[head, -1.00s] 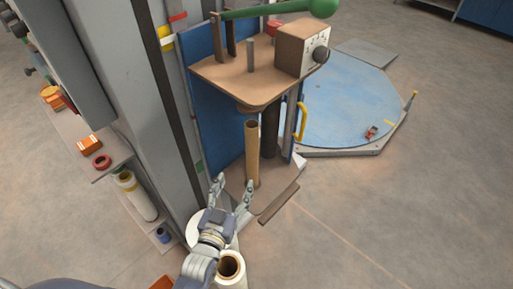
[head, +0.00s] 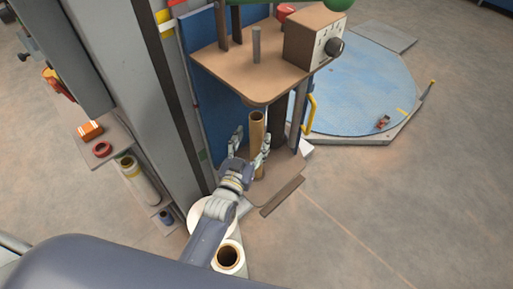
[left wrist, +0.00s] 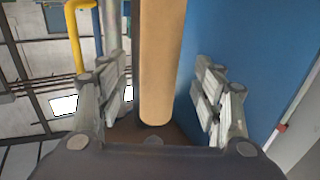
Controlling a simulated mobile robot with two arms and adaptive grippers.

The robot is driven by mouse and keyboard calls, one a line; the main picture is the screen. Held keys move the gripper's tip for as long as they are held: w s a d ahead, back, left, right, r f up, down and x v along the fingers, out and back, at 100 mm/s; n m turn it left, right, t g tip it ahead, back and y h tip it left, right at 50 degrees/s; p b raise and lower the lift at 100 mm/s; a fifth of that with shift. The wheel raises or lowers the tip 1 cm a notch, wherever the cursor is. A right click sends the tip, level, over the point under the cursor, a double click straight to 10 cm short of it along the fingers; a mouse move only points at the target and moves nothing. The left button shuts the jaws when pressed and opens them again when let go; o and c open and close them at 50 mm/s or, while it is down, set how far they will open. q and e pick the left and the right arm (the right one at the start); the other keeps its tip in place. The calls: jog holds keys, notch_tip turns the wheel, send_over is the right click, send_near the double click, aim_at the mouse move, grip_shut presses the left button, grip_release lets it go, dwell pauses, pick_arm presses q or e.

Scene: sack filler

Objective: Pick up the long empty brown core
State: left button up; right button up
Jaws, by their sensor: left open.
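The long brown core (head: 257,131) stands upright on the brown lower plate of the machine in the head view. Its lower part is partly hidden by my left gripper (head: 249,146). In the left wrist view the core (left wrist: 161,65) runs down between the two fingers of my left gripper (left wrist: 164,98). The fingers are open, one on each side, with gaps between them and the core. My right gripper is not in view.
A brown upper plate (head: 235,70) with a control box (head: 313,38) overhangs behind the core. A yellow handle (head: 309,114) is to its right. A white roll (head: 229,258) stands below my left arm. A blue turntable (head: 365,85) lies at right.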

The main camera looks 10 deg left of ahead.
aim_at(256, 118)
pick_arm(q)
jog(key=w, duration=0.3)
jog(key=shift+w+d, duration=0.25)
jog(key=shift+w+f, duration=0.1)
jog(key=shift+w, duration=0.05)
jog(key=shift+c, duration=1.4)
grip_shut()
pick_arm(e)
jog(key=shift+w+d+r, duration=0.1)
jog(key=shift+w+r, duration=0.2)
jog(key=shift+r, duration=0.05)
pick_arm(q)
jog(key=shift+r+p, duration=0.2)
jog(key=shift+p, duration=0.1)
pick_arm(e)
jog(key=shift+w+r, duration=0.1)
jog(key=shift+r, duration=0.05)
